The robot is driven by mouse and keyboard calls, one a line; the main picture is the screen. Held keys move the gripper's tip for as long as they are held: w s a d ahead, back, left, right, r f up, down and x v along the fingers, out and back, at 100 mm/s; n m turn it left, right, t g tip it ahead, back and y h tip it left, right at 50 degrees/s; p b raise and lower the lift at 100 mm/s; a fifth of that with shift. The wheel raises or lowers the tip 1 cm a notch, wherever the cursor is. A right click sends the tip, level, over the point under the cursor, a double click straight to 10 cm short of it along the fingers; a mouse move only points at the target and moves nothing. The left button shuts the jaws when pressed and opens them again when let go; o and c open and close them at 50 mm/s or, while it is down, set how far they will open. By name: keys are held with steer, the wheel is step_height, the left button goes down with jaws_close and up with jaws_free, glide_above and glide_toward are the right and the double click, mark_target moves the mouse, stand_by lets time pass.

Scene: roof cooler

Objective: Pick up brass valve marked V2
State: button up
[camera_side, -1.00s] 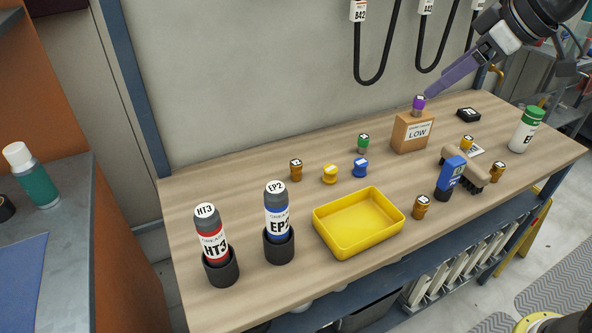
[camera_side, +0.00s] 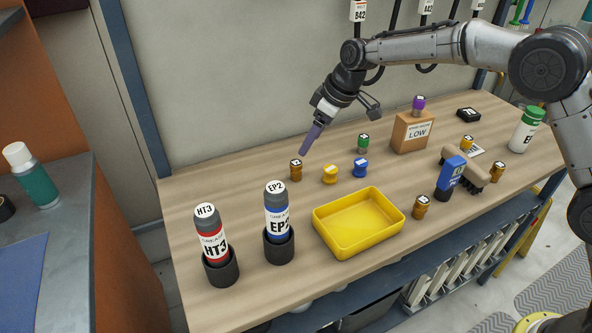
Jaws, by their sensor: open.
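Several small brass valves with white top labels stand on the wooden table. One brass valve (camera_side: 296,171) stands left of the yellow valve; its label is too small to read surely. Other brass valves stand right of the yellow tray (camera_side: 421,208), near the brown brush (camera_side: 467,144) and at the right (camera_side: 497,173). Which one is marked V2 I cannot tell. My gripper (camera_side: 306,150), with purple fingers, is open and empty, pointing down just above and slightly right of the left brass valve. It appears apart from the valve.
A yellow valve (camera_side: 330,174), a blue valve (camera_side: 360,168) and a green valve (camera_side: 363,143) stand nearby. A purple valve (camera_side: 419,103) sits on a cardboard box (camera_side: 408,145). Tubes HT3 (camera_side: 211,240) and EP2 (camera_side: 278,220) stand in front. The yellow tray (camera_side: 345,247) is empty.

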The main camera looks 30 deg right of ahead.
mark_target(297, 163)
steer(key=x, duration=0.5)
steer(key=shift+f, duration=0.3)
steer(key=shift+w+x, duration=0.2)
steer(key=shift+x, duration=1.2)
steer(key=shift+w+x, duration=0.2)
steer(key=shift+x, duration=1.25)
steer(key=shift+d+r, duration=0.15)
jaws_close()
